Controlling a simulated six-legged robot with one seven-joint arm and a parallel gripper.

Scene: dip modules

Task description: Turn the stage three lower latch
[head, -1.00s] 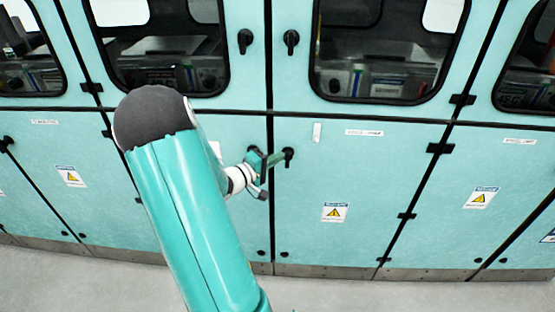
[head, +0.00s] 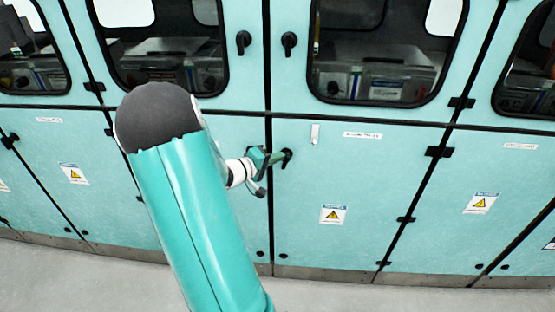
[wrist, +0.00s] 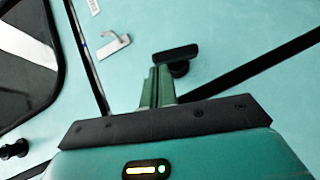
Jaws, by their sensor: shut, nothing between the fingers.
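The lower latch (head: 288,156) is a small black handle near the upper left edge of a teal lower cabinet door. In the wrist view the latch (wrist: 176,55) shows as a black bar on a round base. My gripper (head: 276,159) points at it from the left. In the wrist view the green fingers of my gripper (wrist: 157,70) are together and empty, with their tips by the left part of the bar. I cannot tell whether they touch it. The fingers hide part of the door below the latch.
Two black upper latches (head: 266,42) sit on the windowed doors above. Black hinges (head: 438,152) stick out at the right. The grey floor (head: 400,297) in front is clear.

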